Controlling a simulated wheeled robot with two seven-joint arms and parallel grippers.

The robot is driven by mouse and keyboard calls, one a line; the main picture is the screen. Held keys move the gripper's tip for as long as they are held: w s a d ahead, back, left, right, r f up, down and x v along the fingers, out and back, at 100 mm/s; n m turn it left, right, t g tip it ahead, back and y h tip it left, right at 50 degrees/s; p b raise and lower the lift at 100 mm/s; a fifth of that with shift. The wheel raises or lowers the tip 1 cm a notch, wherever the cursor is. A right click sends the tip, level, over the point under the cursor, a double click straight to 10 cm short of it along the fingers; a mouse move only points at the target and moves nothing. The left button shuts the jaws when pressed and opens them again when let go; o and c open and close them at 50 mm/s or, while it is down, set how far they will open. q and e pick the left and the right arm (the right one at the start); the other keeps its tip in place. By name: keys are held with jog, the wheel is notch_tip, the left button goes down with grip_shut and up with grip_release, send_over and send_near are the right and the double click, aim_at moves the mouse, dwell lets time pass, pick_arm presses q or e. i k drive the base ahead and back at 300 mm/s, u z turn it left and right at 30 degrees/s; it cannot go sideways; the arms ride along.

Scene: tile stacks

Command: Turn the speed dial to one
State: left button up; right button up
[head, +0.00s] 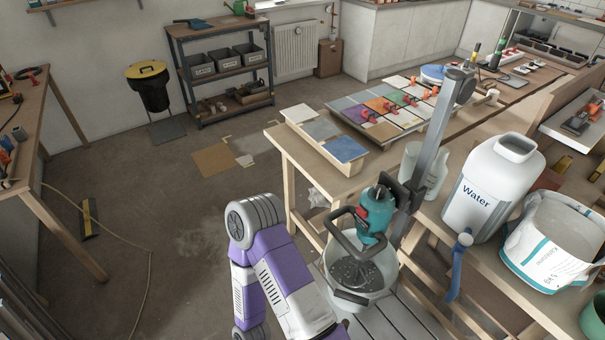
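A teal mixer (374,226) with a red part and a black handle frame hangs on an upright grey metal post (438,125). Its head is above a white bucket (380,287), and a dark perforated disc (355,272) shows inside the bucket. I cannot make out a speed dial or its setting; the mixer is small in view. A purple and white arm of mine is bent in the lower middle, left of the bucket. Neither gripper shows in the head view.
A white water container (492,187) and a white tub (552,243) stand on the right bench, with a blue-handled tool (460,265) at its edge. A tile table (295,152) stands behind the mixer. The floor (170,250) to the left is mostly open, with a cable across it.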

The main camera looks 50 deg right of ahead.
aim_at(379, 191)
jog(key=u, duration=0.75)
jog(key=i, duration=0.35)
jog(key=z, duration=1.85)
